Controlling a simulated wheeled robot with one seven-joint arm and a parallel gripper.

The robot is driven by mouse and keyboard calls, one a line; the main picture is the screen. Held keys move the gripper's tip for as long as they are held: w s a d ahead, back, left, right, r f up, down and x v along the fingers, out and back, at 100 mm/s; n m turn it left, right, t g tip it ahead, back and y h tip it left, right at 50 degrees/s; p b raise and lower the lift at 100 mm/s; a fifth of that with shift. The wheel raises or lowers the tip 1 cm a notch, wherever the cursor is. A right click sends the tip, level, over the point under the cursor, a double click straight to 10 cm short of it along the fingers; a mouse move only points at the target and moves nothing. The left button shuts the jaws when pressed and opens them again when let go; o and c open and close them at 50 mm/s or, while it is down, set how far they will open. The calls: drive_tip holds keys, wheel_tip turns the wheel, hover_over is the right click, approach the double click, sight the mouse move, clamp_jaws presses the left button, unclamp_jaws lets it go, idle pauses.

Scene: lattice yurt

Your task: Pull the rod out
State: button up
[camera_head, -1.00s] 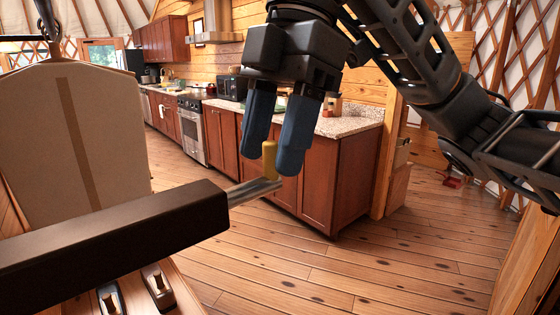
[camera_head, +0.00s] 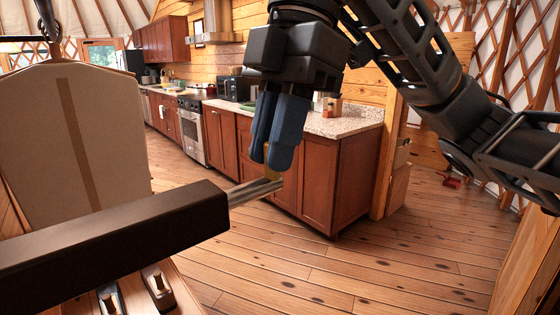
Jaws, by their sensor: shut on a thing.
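A metal rod (camera_head: 252,191) sticks out of the right end of a dark square-section bar (camera_head: 115,243) at the left front. A small yellow knob (camera_head: 269,173) stands at the rod's outer end, mostly hidden by my blue fingers. My gripper (camera_head: 277,160) points down at the rod's end. Its fingers are close together and shut on the yellow knob. The rod's inner part is hidden inside the dark bar.
A beige panel (camera_head: 110,130) with a brown stripe stands at the left behind the bar. Two small fittings (camera_head: 157,280) sit on wood below it. A kitchen counter (camera_head: 345,126) stands further back. Open wooden floor (camera_head: 330,265) lies to the right of the rod.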

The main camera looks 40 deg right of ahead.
drive_tip(key=shift+d+p, duration=0.3)
drive_tip(key=shift+d, duration=1.75)
drive_tip(key=shift+d+p, duration=0.35)
drive_tip(key=shift+d, duration=1.65)
drive_tip(key=shift+d+p, duration=0.4)
drive_tip(key=shift+d, duration=1.6)
drive_tip(key=shift+d+p, duration=0.45)
drive_tip(key=shift+d, duration=1.55)
